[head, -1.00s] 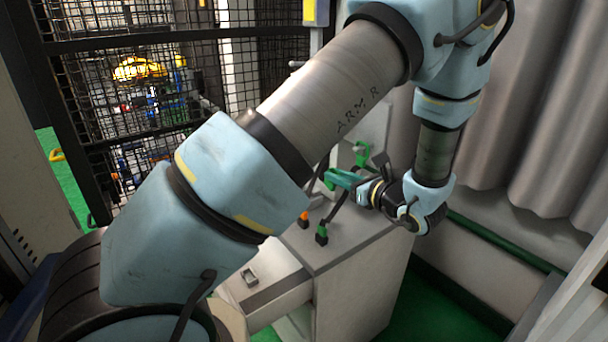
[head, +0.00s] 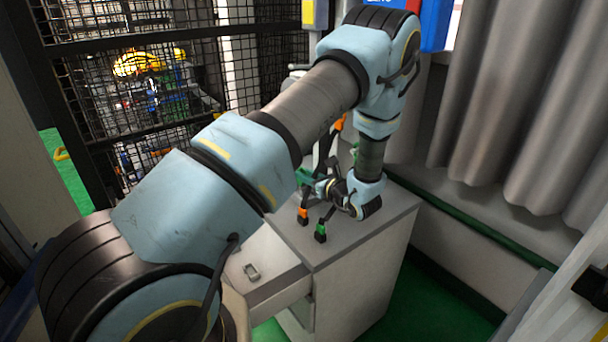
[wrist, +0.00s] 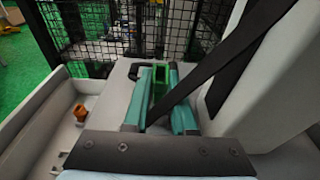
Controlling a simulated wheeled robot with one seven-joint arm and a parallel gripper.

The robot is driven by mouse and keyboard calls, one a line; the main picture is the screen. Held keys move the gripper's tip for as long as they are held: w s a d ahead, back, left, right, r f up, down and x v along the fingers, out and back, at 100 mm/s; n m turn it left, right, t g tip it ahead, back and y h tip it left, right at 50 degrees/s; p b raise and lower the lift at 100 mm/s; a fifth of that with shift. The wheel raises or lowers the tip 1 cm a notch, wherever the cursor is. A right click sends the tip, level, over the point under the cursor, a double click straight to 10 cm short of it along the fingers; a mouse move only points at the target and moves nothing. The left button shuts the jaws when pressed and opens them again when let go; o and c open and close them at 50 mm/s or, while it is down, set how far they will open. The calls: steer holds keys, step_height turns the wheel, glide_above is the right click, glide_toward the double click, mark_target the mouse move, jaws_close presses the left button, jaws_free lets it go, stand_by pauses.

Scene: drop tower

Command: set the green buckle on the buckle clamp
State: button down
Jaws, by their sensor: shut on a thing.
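My gripper (wrist: 160,70) has two teal fingers and is shut on the green buckle (wrist: 160,86), which stands between them near the fingertips in the wrist view. A black strap (wrist: 215,72) runs from beside the buckle to the upper right. In the head view my gripper (head: 306,178) is over the far left part of the grey cabinet top; the buckle is too small to make out there. A small green bit (head: 353,150) shows behind my arm. I cannot tell for sure which part is the buckle clamp.
A black-and-orange fitting (head: 303,214) and a black-and-green fitting (head: 320,231) stand on the cabinet top (head: 375,225). An open drawer (head: 270,285) juts out in front. Black mesh fencing (head: 110,70) stands behind left. Grey curtains (head: 520,110) hang at the right.

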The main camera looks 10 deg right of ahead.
steer(key=shift+w+a+r+g+p, duration=0.1)
steer(key=shift+a+r+g+p, duration=0.05)
steer(key=shift+r+g+p, duration=0.2)
steer(key=shift+w+a+r+g+p, duration=0.15)
steer(key=shift+r+g, duration=0.1)
steer(key=shift+r, duration=0.15)
steer(key=shift+w+g+h+p, duration=0.15)
steer(key=shift+g+h+p, duration=0.45)
steer(key=shift+g+p, duration=0.4)
steer(key=shift+s+d+f, duration=0.1)
steer(key=shift+s+f, duration=0.1)
steer(key=shift+f, duration=1.05)
steer(key=c, duration=1)
jaws_free()
steer(key=shift+w+f, duration=0.15)
steer(key=shift+o, duration=1.3)
steer(key=shift+r, duration=0.2)
